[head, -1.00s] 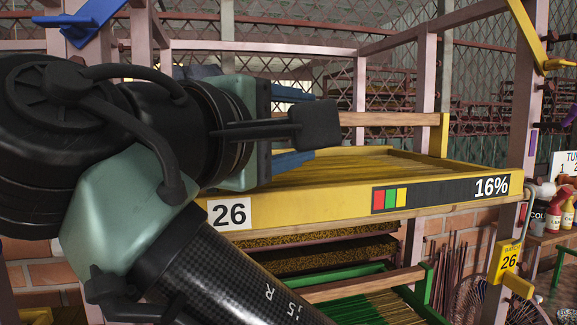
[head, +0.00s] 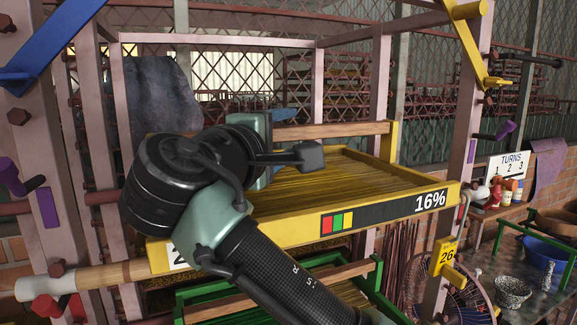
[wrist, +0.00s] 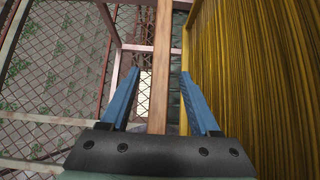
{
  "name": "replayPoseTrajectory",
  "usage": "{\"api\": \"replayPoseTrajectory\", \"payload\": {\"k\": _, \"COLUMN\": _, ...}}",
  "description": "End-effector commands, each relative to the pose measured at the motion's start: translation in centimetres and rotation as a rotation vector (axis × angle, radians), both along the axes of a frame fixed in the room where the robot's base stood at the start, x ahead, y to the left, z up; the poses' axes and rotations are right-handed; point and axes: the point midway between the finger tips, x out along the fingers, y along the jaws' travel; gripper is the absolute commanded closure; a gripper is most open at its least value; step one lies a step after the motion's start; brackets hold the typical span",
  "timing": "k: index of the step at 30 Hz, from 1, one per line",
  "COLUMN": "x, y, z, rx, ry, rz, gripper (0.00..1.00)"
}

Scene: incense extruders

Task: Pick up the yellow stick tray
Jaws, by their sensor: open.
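The yellow stick tray (head: 447,197) sits in the pink metal rack, full of thin brown sticks. The sticks (wrist: 250,80) lie to the right of the right finger. In the head view the fingers are mostly hidden behind my wrist.
A green tray (head: 375,275) with sticks is below the yellow one. Rack posts (head: 462,150) stand at both sides. A wooden roller (head: 95,278) sticks out at front left. A table (head: 500,270) with a blue bowl (head: 545,250) is at right.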

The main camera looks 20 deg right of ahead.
Motion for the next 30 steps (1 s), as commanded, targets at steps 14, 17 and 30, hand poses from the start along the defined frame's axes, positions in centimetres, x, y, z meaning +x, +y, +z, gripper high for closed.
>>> {"api": "replayPoseTrajectory", "payload": {"k": 14, "x": 1.5, "y": -1.4, "z": -0.1, "rx": 0.0, "ry": 0.0, "rz": 0.0, "gripper": 0.41}}
{"api": "replayPoseTrajectory", "payload": {"k": 17, "x": 1.5, "y": -1.4, "z": -0.1, "rx": 0.0, "ry": 0.0, "rz": 0.0, "gripper": 0.59}}
{"api": "replayPoseTrajectory", "payload": {"k": 30, "x": 1.5, "y": -1.4, "z": -0.1, "rx": 0.001, "ry": 0.001, "rz": 0.0, "gripper": 1.0}}
